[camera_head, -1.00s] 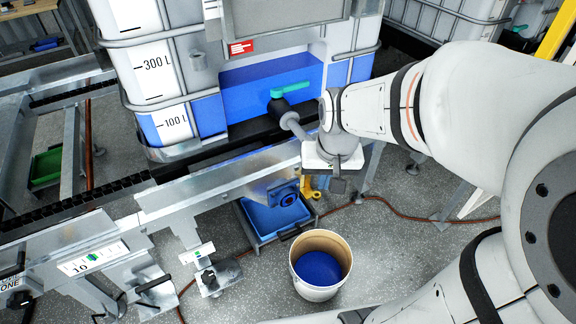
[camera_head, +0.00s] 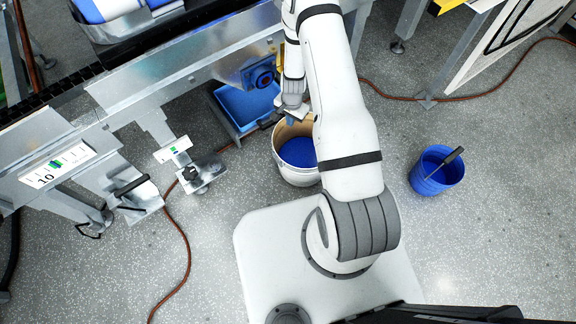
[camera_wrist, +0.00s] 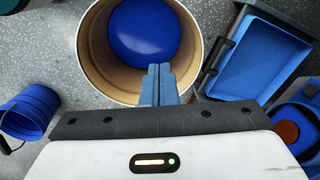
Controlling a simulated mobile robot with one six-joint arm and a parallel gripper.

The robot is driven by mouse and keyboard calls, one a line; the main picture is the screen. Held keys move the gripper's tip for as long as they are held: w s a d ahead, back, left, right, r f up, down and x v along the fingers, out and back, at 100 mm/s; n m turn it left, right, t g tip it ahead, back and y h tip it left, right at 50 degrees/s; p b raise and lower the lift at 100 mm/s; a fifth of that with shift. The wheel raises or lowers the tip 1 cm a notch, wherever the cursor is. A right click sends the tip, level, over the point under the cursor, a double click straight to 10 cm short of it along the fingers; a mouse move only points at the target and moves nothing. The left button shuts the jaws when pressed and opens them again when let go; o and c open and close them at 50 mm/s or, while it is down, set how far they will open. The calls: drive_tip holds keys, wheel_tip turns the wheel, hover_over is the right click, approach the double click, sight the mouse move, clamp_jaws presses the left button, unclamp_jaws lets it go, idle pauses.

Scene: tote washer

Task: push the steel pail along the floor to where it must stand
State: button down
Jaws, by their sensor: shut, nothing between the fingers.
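The pail (camera_head: 299,178) stands upright on the floor, pale outside and tan inside, with blue contents; I cannot tell that it is steel. In the wrist view the pail (camera_wrist: 94,60) fills the upper middle, its near rim partly hidden by my fingers. My gripper (camera_wrist: 159,68) is shut and empty, its fingertips overlapping the pail's near rim and opening. I cannot tell whether they touch it. In the head view my gripper (camera_head: 292,117) is at the pail's far side, and my arm hides the pail's right part.
A blue tray (camera_head: 219,103) lies beyond the pail by the metal frame (camera_head: 165,82). A blue bucket (camera_head: 425,186) with a dark-handled tool stands to the right. A footed bracket (camera_head: 203,176) is on the left. Reddish hoses (camera_head: 186,235) cross the floor. Open floor lies between pail and bucket.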

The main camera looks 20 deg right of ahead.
drive_tip(key=s+f+m+b, duration=0.15)
drive_tip(key=f+b, duration=0.45)
drive_tip(key=f, duration=0.6)
drive_tip(key=s+f+b, duration=0.2)
drive_tip(key=f+b, duration=0.4)
drive_tip(key=f, duration=0.5)
drive_tip(key=s+a+b, duration=0.1)
drive_tip(key=b, duration=0.2)
drive_tip(key=s+a+b, duration=0.1)
drive_tip(key=b, duration=0.3)
drive_tip(key=shift+s+a+r+b, duration=0.15)
drive_tip(key=shift+a+r+b, duration=0.05)
drive_tip(key=shift+a+b, duration=0.1)
drive_tip(key=shift+r+p, duration=0.15)
drive_tip(key=shift+p, duration=0.2)
